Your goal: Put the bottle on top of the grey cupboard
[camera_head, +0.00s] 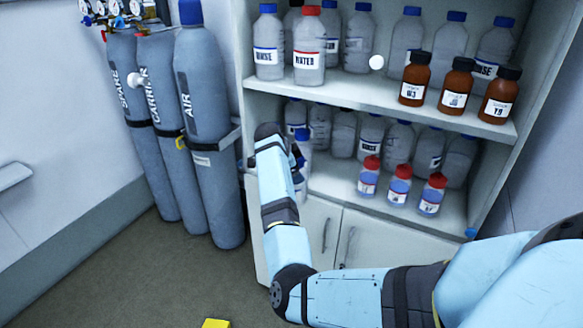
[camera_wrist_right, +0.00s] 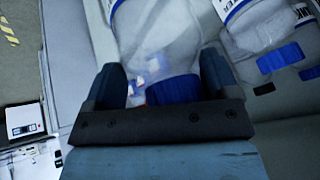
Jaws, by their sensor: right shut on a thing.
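The bottle in my right gripper is clear with a blue cap; it fills the upper middle of the right wrist view (camera_wrist_right: 158,40). My right gripper (camera_wrist_right: 160,85) is shut on it around the blue cap end, with a dark finger on each side. In the head view my right arm reaches up to the left side of the cupboard, and the fingers are hidden by the wrist. A blue-capped bottle (camera_head: 303,148) shows just right of the wrist, likely the held one. The pale grey cupboard (camera_head: 380,92) has open shelves above two doors; its top is out of view. My left gripper is not in view.
Clear blue- and red-capped bottles (camera_head: 310,42) and brown bottles (camera_head: 457,85) crowd the upper shelf. Several red-capped bottles (camera_head: 399,185) stand at the lower shelf's front. Tall gas cylinders (camera_head: 208,130) stand close at the left. A yellow object (camera_head: 216,323) lies on the floor.

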